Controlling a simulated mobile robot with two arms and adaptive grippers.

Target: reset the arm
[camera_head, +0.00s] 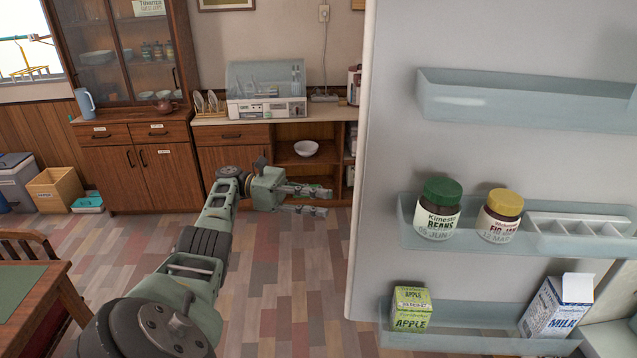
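My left arm reaches forward from the bottom left of the head view. My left gripper (312,200) is at the middle of the picture, pointing right. Its two fingers are apart with a gap between them, and nothing shows in the gap. It is in the air, with the wooden floor and the lower cabinet behind it. Its fingertips are a little left of the edge of the open fridge door (391,160). My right gripper is not in the picture.
The fridge door fills the right side; its shelves hold a green-lidded jar (438,208), a yellow-lidded jar (500,215), an apple carton (411,308) and a milk carton (557,306). A dish dryer (266,107) stands on the back counter. A table (32,290) is at lower left.

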